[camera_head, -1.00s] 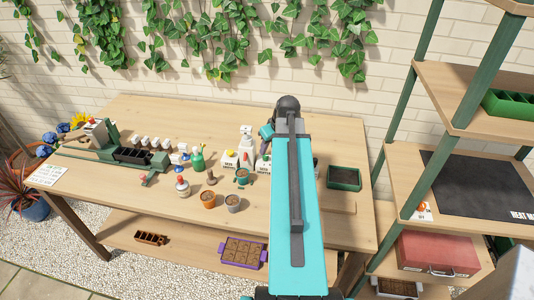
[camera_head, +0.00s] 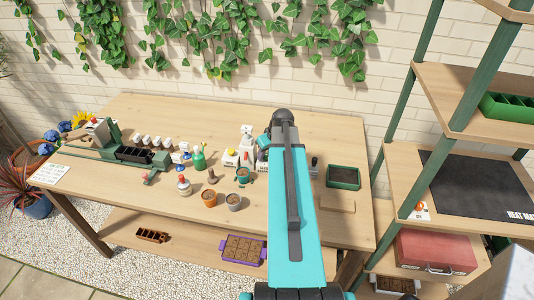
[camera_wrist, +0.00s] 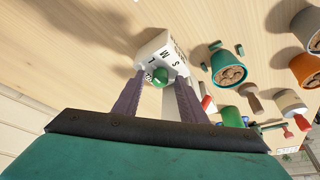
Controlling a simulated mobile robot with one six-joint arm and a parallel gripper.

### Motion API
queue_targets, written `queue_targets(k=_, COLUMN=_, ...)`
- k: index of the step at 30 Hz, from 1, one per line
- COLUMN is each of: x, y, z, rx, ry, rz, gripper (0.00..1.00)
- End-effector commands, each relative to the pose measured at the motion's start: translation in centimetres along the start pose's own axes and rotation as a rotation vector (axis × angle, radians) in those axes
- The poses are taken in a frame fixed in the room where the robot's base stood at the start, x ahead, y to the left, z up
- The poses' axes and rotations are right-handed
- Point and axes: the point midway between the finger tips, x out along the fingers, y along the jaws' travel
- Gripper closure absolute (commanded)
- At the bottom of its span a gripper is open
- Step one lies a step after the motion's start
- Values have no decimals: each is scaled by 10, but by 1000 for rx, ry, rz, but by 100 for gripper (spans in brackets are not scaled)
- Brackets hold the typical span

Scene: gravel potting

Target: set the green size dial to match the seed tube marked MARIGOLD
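In the wrist view, the green size dial (camera_wrist: 162,78) sits on the face of a white box (camera_wrist: 156,48) with the letters S, M and L around it. My gripper (camera_wrist: 158,84) has its two dark fingers spread, one on each side of the dial. I cannot tell whether the fingers touch it, or which letter the dial points to. In the head view my arm hides the gripper and the dial. A row of small containers with white labels (camera_head: 153,142) stands at the back left of the bench. The name MARIGOLD cannot be read on any of them.
Small pots (camera_head: 209,198), a red-topped bottle (camera_head: 184,186) and a green cup (camera_head: 243,175) stand left of my arm. A soil-filled green tray (camera_head: 343,177) is to the right. A shelf rack (camera_head: 430,175) stands right of the bench. The bench's front left is mostly clear.

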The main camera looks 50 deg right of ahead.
Motion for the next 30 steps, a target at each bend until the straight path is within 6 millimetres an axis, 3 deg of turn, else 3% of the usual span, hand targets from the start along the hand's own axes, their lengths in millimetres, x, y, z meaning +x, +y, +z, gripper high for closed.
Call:
queue_targets(k=5, x=0, y=0, z=0, rx=1, ry=0, rz=0, gripper=64)
queue_targets(k=12, x=0, y=0, z=0, rx=1, ry=0, rz=0, gripper=100)
queue_targets(k=30, x=1, y=-2, z=1, rx=102, ry=0, rz=43, gripper=100)
